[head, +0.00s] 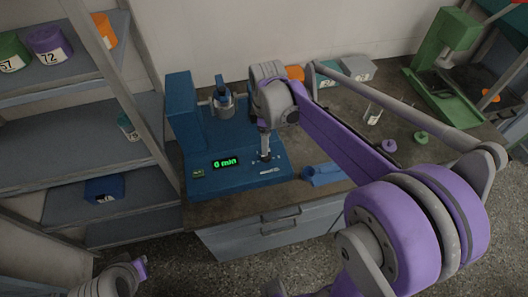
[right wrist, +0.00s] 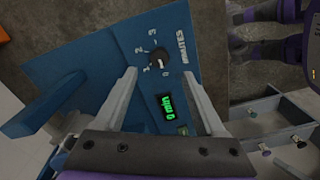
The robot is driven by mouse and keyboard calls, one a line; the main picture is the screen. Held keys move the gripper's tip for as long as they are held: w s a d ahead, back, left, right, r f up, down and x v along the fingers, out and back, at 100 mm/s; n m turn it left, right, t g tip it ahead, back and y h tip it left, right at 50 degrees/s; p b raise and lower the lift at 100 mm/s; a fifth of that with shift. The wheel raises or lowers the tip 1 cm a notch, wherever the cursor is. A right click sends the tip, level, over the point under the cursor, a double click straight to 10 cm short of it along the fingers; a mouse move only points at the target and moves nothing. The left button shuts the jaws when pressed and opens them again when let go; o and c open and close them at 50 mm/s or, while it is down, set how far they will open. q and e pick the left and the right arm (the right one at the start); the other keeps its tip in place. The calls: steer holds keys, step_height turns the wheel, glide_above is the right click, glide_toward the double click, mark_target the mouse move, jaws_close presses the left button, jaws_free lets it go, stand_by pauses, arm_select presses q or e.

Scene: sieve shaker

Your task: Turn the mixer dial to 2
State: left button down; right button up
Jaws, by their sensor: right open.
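The blue mixer (head: 185,115) stands on the counter. Its green display (head: 225,162) reads 0 min, as it does in the right wrist view (right wrist: 167,107). The black dial (right wrist: 160,60) is on the panel above the display in the right wrist view, with numbers around it and the word MINUTES beside it. Its pale mark seems to point toward 0. My right gripper (right wrist: 163,80) is open, its fingers spread either side of the dial and apart from it. In the head view my right gripper (head: 265,152) points down over the panel. My left gripper (head: 138,270) shows at the bottom left, its fingers unclear.
A blue holder (head: 325,174) lies on the counter right of the mixer. A green machine (head: 445,62) stands at the back right. Shelves (head: 80,130) with coloured jars stand left. Drawers (head: 265,232) are under the counter. My right arm crosses the counter's right part.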

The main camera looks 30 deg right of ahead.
step_height(320, 180, down, 8)
steer(key=shift+r, duration=0.25)
jaws_close()
stand_by(0.4)
